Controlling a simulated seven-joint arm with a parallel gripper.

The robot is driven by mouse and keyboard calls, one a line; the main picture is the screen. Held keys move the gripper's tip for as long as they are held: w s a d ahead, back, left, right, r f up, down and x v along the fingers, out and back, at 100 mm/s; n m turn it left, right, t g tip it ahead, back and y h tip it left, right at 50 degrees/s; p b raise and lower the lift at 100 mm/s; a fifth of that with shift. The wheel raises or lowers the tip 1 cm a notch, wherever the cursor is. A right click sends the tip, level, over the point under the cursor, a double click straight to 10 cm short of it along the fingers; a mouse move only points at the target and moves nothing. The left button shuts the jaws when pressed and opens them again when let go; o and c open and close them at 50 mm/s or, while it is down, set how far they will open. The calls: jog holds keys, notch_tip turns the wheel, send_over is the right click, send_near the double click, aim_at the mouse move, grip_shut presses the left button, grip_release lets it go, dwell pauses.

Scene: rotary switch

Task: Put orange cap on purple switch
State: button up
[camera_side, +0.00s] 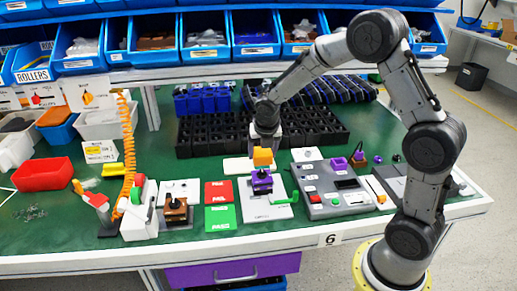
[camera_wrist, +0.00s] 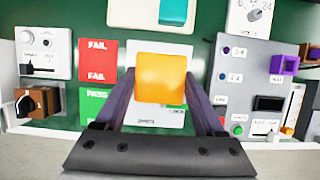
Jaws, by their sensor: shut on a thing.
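The orange cap (camera_side: 262,157) is held between the fingers of my gripper (camera_side: 265,141). The purple switch (camera_side: 261,181) stands on a white plate (camera_side: 258,209) directly under the cap. In the side view the cap is just above the switch; I cannot tell whether they touch. In the wrist view the orange cap (camera_wrist: 162,78) fills the space between the two fingers of my gripper (camera_wrist: 162,92) and hides the purple switch.
Red FAIL (camera_side: 218,192) and green PASS (camera_side: 219,217) cards lie left of the plate. A brown switch (camera_side: 176,209) is further left. A grey control panel (camera_side: 322,176) stands to the right, and black bins (camera_side: 205,135) are behind. A green lever (camera_side: 284,201) sticks out by the plate.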

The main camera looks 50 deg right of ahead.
aim_at(262, 170)
jog(key=shift+f, duration=3)
jog(key=o, duration=1.3)
